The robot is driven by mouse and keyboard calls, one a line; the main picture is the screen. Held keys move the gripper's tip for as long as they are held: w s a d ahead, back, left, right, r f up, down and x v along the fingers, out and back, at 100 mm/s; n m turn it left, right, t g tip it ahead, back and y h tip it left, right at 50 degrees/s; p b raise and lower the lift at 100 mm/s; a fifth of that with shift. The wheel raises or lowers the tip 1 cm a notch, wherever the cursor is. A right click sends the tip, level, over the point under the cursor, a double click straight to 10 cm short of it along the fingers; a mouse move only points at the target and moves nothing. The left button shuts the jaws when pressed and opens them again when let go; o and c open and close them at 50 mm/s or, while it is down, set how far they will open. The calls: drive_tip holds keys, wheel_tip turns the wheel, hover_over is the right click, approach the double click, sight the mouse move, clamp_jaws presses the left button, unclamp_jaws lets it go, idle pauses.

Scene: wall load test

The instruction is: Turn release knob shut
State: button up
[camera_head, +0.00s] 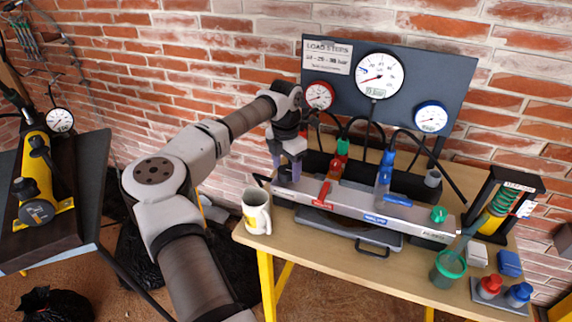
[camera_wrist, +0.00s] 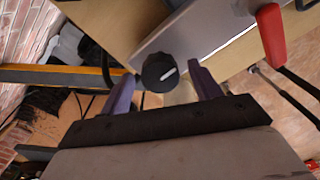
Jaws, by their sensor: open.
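A round black knob (camera_wrist: 158,73) with a white pointer line shows in the wrist view, at the end of the grey metal manifold (camera_head: 345,202). My gripper (camera_wrist: 163,86) is open, with one purple finger on each side of the knob and visible gaps between. Whether the fingertips reach down to the knob's height is unclear. In the head view my gripper (camera_head: 283,170) points down at the manifold's left end and hides the black knob. A green knob (camera_head: 438,214) sits at the manifold's right end. I cannot read which knob is labelled release.
A red lever (camera_head: 324,192) and a blue lever (camera_head: 383,189) stand on the manifold, with hoses behind. A white mug (camera_head: 257,212) stands close left of my gripper. Gauges hang on the dark panel (camera_head: 340,50). A green cup (camera_head: 448,270) stands front right.

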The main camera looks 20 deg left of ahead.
drive_tip(key=c, duration=1)
drive_tip(key=shift+m, duration=0.3)
drive_tip(key=m, duration=0.3)
drive_tip(key=shift+m, duration=0.4)
drive_tip(key=m, duration=0.4)
drive_tip(key=shift+m, duration=0.3)
drive_tip(key=m, duration=0.4)
drive_tip(key=shift+s+m+p, duration=0.1)
drive_tip(key=shift+m+p, duration=0.2)
drive_tip(key=shift+m, duration=2.1)
